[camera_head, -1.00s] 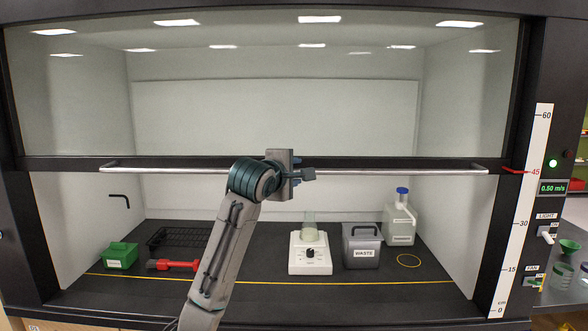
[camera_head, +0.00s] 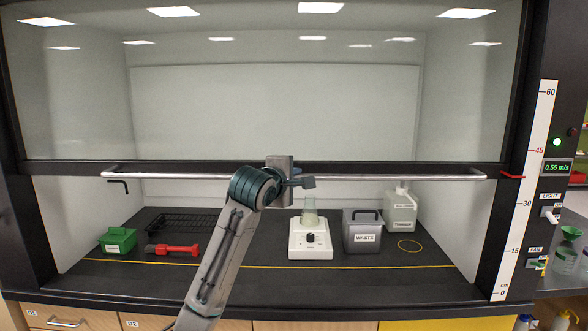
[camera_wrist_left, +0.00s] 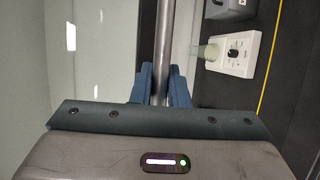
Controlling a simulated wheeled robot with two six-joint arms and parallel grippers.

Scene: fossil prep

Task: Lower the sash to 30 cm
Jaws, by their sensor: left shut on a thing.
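The glass sash (camera_head: 270,110) has a dark bottom frame and a long silver handle bar (camera_head: 400,177) across its front. The red pointer (camera_head: 512,176) at the sash's right end sits about midway between 30 and 45 on the white height scale (camera_head: 526,190). My right gripper is in neither view.
The airflow display (camera_head: 557,168) reads 0.55 m/s with a green light.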

